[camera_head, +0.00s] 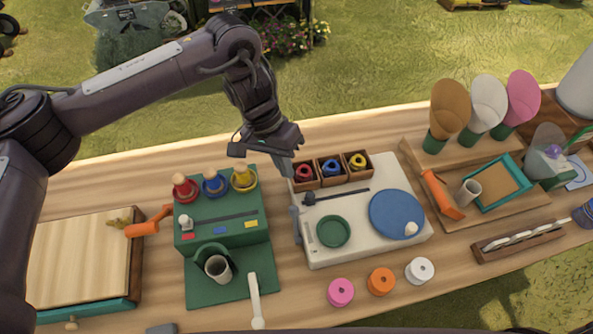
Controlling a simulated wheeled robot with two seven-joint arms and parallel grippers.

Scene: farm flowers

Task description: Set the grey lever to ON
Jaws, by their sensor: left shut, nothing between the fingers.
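A narrow grey piece (296,226), which looks like the grey lever, stands at the left side of the white unit (365,246). Its ON and OFF marks are too small to read. My left gripper (285,167) is shut and empty. It points down above the back left corner of the white unit, behind the grey piece and apart from it in the picture. My right gripper is not in view.
A green box (222,232) with red, blue and yellow spools on top stands left of the white unit. Small wooden boxes (331,172) line its back edge. Pink, orange and white rings (381,282) lie in front.

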